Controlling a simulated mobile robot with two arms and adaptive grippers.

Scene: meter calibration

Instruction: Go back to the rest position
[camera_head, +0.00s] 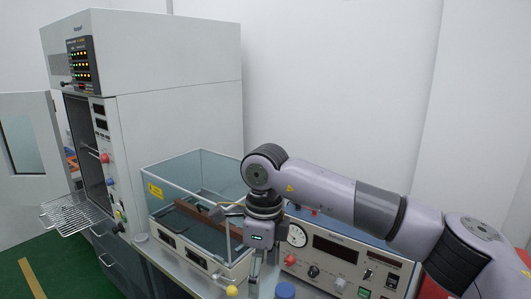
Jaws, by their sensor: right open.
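My right arm comes in from the right and bends down at the wrist. My right gripper (262,278) hangs below it at the front of the bench, between the glass-walled box and the meter instrument. It is open. Its fingers are small and partly cut by the lower picture edge, and I see nothing held in them. My left gripper is not in view.
A glass-walled box (175,175) stands left of my wrist. The meter instrument (336,243), with dial and knobs, sits under my forearm. A blue round cap (285,290) is close to the gripper. A tall white cabinet (180,110) with open door and wire rack (75,214) stands left.

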